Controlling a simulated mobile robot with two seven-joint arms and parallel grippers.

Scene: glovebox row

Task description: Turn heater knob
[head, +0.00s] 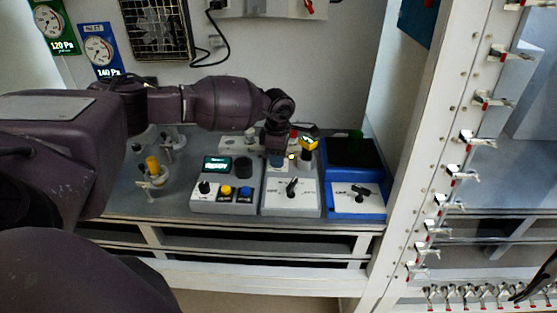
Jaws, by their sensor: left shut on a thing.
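My left gripper (276,156) reaches in from the left and points down over the back of the middle grey box. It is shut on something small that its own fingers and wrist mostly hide. The middle grey box has a white front panel with a black knob (292,187), which stands clear in front of the gripper. A blue box at the right has a dark top and a white panel with another black knob (360,191). The labels are too small to read, so I cannot tell which knob is the heater's.
A grey control box (221,195) with a display and black, yellow and blue knobs stands left of the middle box. A yellow-topped item (309,143) is close right of the gripper. A white perforated post (413,140) with several clips bounds the bench at right.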

